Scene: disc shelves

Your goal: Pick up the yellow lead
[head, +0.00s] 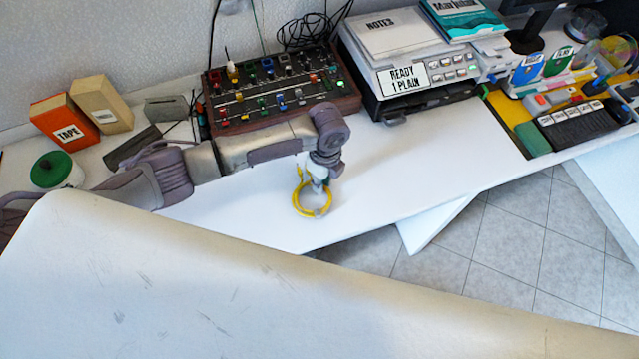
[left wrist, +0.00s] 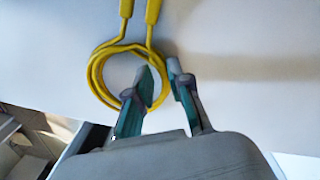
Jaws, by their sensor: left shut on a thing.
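The yellow lead (head: 297,207) is a small coiled loop at the white desk top, near the front edge in the head view. In the left wrist view the lead (left wrist: 96,78) shows its coil and two thick yellow ends pointing up the picture. My left gripper (head: 319,188) is over the coil, shut on it. In the left wrist view the fingertips (left wrist: 159,73) sit on either side of the coil's right part. I cannot tell whether the coil touches the desk. My right gripper is not in view.
A control box with coloured knobs (head: 270,92) stands behind my arm. A printer-like machine (head: 410,73) is right of it. The desk (head: 430,150) is clear to the right of the lead.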

